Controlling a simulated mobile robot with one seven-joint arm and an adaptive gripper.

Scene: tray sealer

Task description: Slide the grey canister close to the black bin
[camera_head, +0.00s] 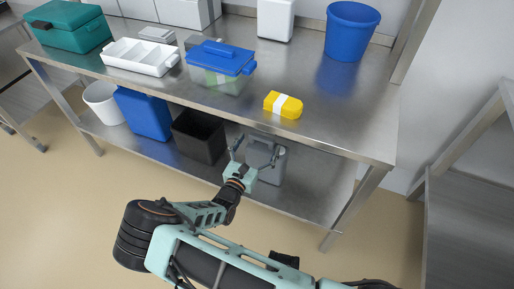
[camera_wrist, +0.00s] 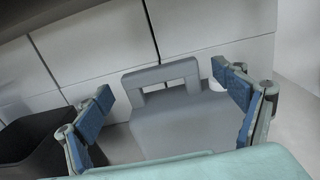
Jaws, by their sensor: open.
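The grey canister (camera_head: 271,166) stands on the lower shelf of the steel table, partly hidden behind my gripper in the head view. In the wrist view the grey canister (camera_wrist: 182,127) has a loop handle on top and lies between my fingers. The black bin (camera_head: 199,138) is open-topped and stands on the same shelf to the left of the canister, with a gap between them. The black bin also shows at the left in the wrist view (camera_wrist: 44,140). My gripper (camera_head: 254,153) is open, its blue-padded fingers (camera_wrist: 172,106) spread at either side of the canister's handle; contact cannot be seen.
A blue container (camera_head: 143,113) and a white bucket (camera_head: 103,102) stand left of the black bin. The tabletop (camera_head: 330,125) overhangs the shelf and carries a yellow box (camera_head: 283,105) near its front edge. Shelf space right of the canister is clear.

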